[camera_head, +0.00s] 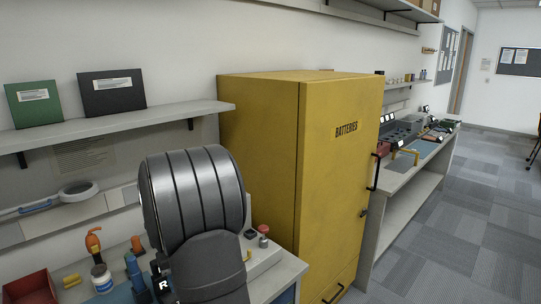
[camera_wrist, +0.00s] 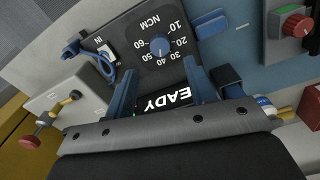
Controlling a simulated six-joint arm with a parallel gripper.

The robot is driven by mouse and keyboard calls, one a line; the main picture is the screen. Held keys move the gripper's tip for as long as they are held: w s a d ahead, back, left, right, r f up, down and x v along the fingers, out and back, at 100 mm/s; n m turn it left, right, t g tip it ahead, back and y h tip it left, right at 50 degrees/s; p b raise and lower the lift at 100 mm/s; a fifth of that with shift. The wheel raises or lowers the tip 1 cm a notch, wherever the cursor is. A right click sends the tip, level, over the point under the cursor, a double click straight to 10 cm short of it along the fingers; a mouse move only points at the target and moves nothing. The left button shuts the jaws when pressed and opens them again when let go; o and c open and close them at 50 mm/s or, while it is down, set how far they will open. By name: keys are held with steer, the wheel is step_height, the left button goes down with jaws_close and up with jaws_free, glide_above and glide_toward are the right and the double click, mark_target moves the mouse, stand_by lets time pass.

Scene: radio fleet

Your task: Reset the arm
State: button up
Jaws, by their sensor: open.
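My gripper (camera_wrist: 162,88) shows in the wrist view with two blue fingers spread apart and nothing seen held between them. Beyond the fingers is a black device (camera_wrist: 138,35) with a blue dial marked in NCM and an "IN" label. Its lit display (camera_wrist: 165,101) reads "EADY", partly covered by my gripper. I cannot tell whether the fingers touch the device. In the head view my dark arm stands over the bench at lower centre and hides my fingertips.
A yellow batteries cabinet (camera_head: 345,185) stands close right of my arm. A shelf (camera_head: 120,123) with a green box (camera_head: 33,104) and a black box (camera_head: 111,93) hangs at left. A red bin (camera_head: 30,288) and white jar (camera_head: 102,278) stand on the bench. Floor at right is clear.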

step_height(320, 180, down, 8)
steer(key=shift+r, duration=0.15)
stand_by(0.4)
